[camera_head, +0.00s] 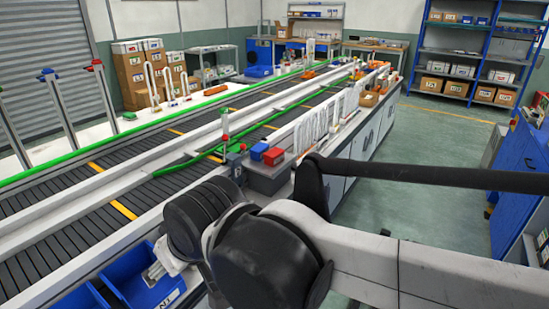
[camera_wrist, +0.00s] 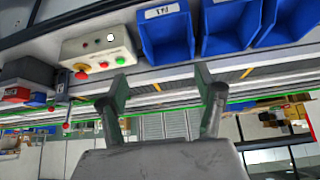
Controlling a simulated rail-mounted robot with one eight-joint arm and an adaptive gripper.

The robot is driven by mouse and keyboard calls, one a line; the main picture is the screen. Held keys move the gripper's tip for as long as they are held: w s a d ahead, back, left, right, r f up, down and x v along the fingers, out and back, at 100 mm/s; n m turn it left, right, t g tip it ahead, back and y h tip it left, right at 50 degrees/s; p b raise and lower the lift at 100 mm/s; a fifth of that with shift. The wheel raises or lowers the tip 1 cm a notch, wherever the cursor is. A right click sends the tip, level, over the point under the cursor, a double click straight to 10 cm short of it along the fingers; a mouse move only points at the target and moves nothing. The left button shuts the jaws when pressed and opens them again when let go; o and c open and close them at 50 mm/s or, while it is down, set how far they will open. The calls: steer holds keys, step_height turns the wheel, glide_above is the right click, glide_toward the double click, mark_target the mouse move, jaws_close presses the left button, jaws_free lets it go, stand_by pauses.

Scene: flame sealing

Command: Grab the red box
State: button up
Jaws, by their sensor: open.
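The red box (camera_head: 273,156) sits on a grey block beside the conveyor in the head view, with a blue box (camera_head: 259,151) close to its left. In the wrist view, which looks upside down, a small red thing (camera_wrist: 16,95) that looks like the red box is at the far left, beside a blue one (camera_wrist: 37,99). My gripper (camera_wrist: 162,82) is open and empty, its two fingers well apart. It is clear of the red box, which lies off to the left of the fingers. In the head view I cannot make out the fingers.
A control box (camera_wrist: 98,48) with buttons is left of the fingers in the wrist view. Blue bins (camera_wrist: 167,36) are above them. The conveyor (camera_head: 120,170) runs beside the boxes. White upright parts (camera_head: 312,125) stand behind the red box. The green floor at right is free.

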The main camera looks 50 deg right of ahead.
steer(key=o, duration=0.4)
